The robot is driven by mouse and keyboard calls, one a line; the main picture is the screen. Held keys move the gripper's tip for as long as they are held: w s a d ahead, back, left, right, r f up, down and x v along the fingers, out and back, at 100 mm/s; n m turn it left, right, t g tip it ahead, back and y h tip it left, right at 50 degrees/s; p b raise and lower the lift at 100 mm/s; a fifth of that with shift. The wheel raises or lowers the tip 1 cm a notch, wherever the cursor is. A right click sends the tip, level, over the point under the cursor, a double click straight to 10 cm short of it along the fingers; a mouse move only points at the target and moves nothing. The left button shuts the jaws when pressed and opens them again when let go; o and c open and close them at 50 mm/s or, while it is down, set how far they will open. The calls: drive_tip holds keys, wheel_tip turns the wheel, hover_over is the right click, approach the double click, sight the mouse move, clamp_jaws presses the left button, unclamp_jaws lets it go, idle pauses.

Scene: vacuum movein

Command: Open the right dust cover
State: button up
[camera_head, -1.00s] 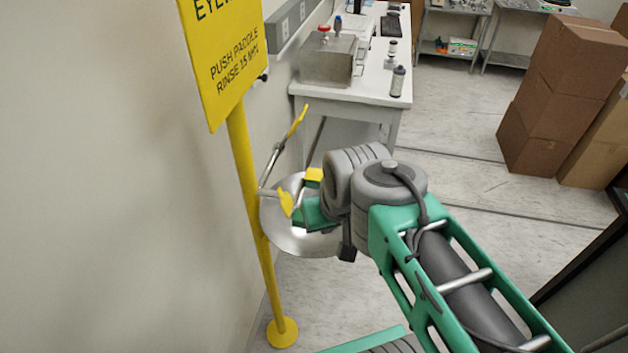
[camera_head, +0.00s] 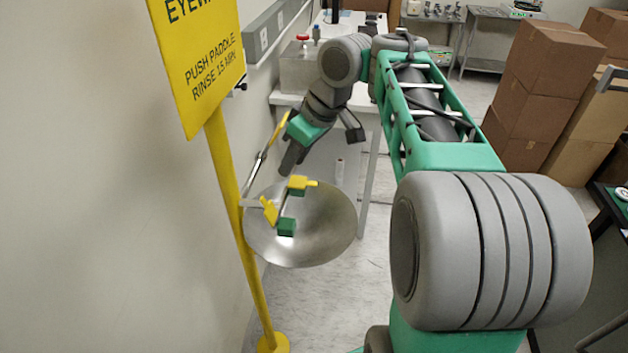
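The eyewash station's round metal bowl (camera_head: 335,222) hangs from the yellow post. Over it are two small green heads with yellow dust covers. The nearer cover (camera_head: 270,210) stands tilted up beside its green head (camera_head: 286,227), whose top looks uncovered. The farther cover (camera_head: 301,183) lies about flat over its head, which is mostly hidden. My gripper (camera_head: 290,160) is above the back of the bowl, just beyond the farther cover, pointing down. It appears apart from both covers. Its dark fingers overlap, so I cannot tell whether it is open.
A yellow paddle on a metal rod (camera_head: 262,155) rises left of my gripper. The yellow sign (camera_head: 200,65) and post (camera_head: 237,225) stand close to the wall at left. A white bench (camera_head: 360,130) is behind my arm. Brown boxes (camera_head: 545,90) are stacked at right; some floor between is clear.

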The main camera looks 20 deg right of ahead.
sight(313, 183)
drive_tip(key=w+d+f+n, duration=0.2)
drive_tip(key=d+n, duration=0.2)
drive_tip(key=d, duration=0.5)
drive_tip(key=shift+g, duration=0.4)
drive_tip(key=b+x, duration=0.6)
drive_tip(key=x, duration=0.1)
drive_tip(key=shift+s+a+f, duration=0.1)
drive_tip(key=shift+s+a, duration=0.2)
drive_tip(key=shift+c, duration=0.2)
clamp_jaws()
